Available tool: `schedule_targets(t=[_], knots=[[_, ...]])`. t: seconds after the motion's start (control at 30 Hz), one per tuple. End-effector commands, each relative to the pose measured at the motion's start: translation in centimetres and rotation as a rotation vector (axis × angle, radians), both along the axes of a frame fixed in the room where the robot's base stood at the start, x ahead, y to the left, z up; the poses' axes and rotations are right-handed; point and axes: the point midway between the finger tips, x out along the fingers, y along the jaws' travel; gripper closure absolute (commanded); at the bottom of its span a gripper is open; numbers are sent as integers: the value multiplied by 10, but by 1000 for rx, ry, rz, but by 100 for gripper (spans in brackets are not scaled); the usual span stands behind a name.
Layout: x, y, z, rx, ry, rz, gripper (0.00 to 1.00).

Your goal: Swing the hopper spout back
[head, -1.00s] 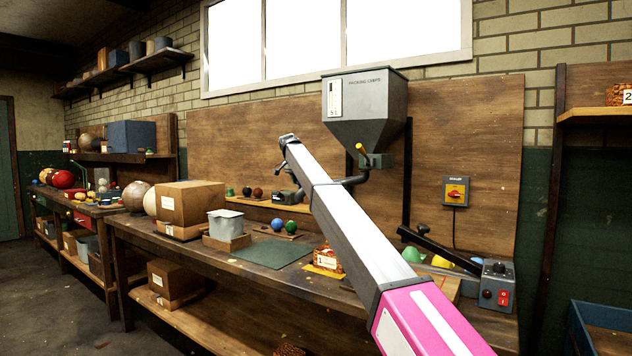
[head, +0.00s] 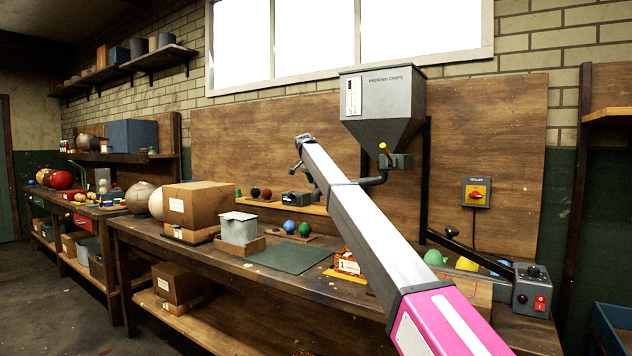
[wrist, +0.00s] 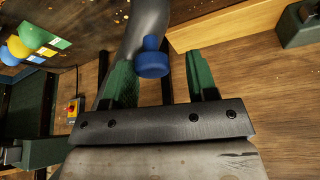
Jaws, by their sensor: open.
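The grey hopper (head: 382,105) hangs on the back board in the head view. Its dark spout pipe (head: 374,180) bends left from the outlet and passes behind my arm. In the wrist view the grey spout pipe (wrist: 146,22) runs down from the top edge, with a blue knob (wrist: 152,64) on it. My gripper (wrist: 159,62) is open, its two green fingers on either side of the knob. My arm hides most of the gripper in the head view.
A yellow-tipped lever (head: 385,148) sits at the hopper outlet. The bench below holds a cardboard box (head: 200,205), a grey tub (head: 238,228), a green mat (head: 288,257) and coloured balls. A control box (head: 532,290) stands at the right end. A switch (head: 477,192) is on the board.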

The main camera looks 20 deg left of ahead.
Motion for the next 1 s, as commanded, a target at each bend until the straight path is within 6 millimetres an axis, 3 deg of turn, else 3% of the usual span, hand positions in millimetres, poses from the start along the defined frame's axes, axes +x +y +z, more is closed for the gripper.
schedule_targets(t=[0.47,0.67,1.0], knots=[[-4,0,8,-3,3,-1,42],[-12,5,32,-3,3,-1,42],[-32,17,88,-2,2,-1,42]])
